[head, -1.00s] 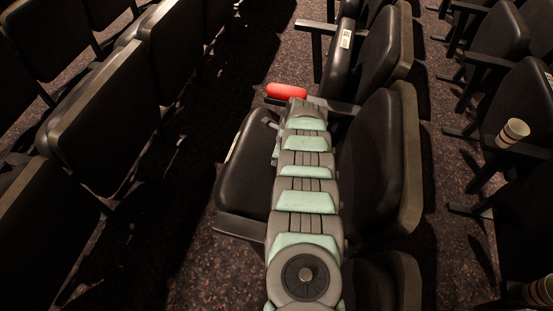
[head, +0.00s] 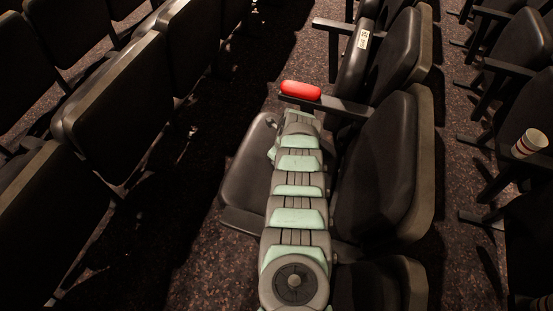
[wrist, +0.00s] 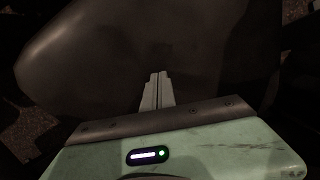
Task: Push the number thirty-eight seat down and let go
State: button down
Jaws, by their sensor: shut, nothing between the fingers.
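The dark seat pan (head: 244,178) beside my arm is folded out from its backrest (head: 382,165). It looks roughly level, though my arm hides its right part. No number can be read on it. In the wrist view, the dark smooth seat surface (wrist: 105,60) fills most of the picture. My gripper (wrist: 158,76) is shut and empty, its fingers over that surface. Whether the fingertips touch it cannot be told. In the head view my arm mostly hides the gripper.
A red rounded object (head: 300,90) rests on the armrest (head: 340,106) just beyond the seat. The neighbouring seat is folded up, with a small unreadable label (head: 363,39). A striped cup (head: 529,143) stands at the right. Another seat row (head: 110,115) is at the left, across a carpeted aisle.

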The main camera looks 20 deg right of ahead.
jog(key=d+p+v, duration=0.3)
jog(key=p+v, duration=1.3)
jog(key=v, duration=0.4)
jog(key=d+f+p+v, duration=0.1)
jog(key=d+p+v, duration=0.2)
jog(key=p+v, duration=1.3)
jog(key=v, duration=0.4)
jog(key=shift+s+r+p, duration=0.15)
jog(key=shift+s+p, duration=0.15)
jog(key=shift+s, duration=0.1)
